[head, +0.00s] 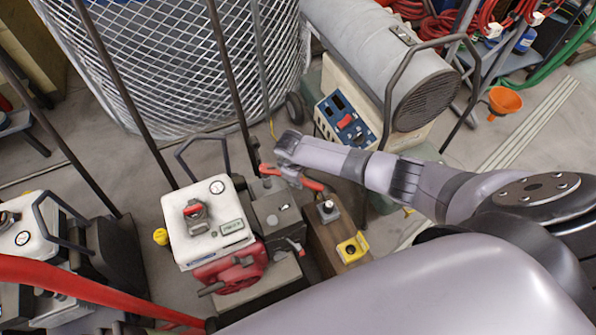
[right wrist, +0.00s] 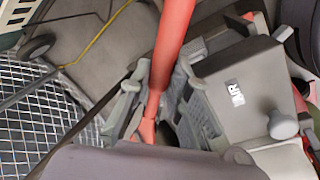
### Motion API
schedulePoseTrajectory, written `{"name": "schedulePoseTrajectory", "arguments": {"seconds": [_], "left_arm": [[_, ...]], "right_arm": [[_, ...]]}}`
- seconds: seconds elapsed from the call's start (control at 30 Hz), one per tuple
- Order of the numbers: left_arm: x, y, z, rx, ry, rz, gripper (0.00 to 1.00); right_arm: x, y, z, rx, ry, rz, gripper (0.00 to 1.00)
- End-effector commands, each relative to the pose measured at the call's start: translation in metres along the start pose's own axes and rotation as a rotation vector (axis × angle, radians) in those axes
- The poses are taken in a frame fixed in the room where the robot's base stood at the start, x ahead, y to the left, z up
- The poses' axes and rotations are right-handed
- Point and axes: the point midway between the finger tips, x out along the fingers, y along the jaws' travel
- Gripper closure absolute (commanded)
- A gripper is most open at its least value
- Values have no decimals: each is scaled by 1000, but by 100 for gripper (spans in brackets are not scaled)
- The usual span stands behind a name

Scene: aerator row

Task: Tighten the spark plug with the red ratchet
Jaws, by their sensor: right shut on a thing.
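My right gripper (head: 287,172) reaches in from the right and is shut on the handle of the red ratchet (head: 311,184). In the right wrist view the red ratchet (right wrist: 170,45) runs between the two grey fingers (right wrist: 160,105), its shaft passing down toward the palm. The ratchet is over the far edge of the engine, beside its grey box (head: 277,208); I cannot tell whether it touches anything there. The engine has a white tank (head: 208,225) and a red housing (head: 235,272). I cannot make out the spark plug. My left gripper is not in view.
A brown box (head: 335,225) with a yellow item (head: 352,248) stands right of the engine. A grey cylindrical heater (head: 375,50) and a wire mesh drum (head: 170,60) stand behind. Another machine (head: 25,235) is at left. An orange funnel (head: 505,100) lies at right.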

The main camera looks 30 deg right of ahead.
Motion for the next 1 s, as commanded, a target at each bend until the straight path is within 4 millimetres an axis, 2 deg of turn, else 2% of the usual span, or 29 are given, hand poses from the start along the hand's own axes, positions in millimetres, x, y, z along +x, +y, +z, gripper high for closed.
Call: {"name": "schedulePoseTrajectory", "arguments": {"seconds": [0.23, 0.6, 1.0], "left_arm": [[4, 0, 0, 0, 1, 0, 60], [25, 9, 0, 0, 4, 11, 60], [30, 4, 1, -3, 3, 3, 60]], "right_arm": [[2, 7, -1, -44, 9, 3, 100], [10, 43, -8, -372, 74, 1, 100], [11, 47, -10, -420, 83, 1, 100]]}}
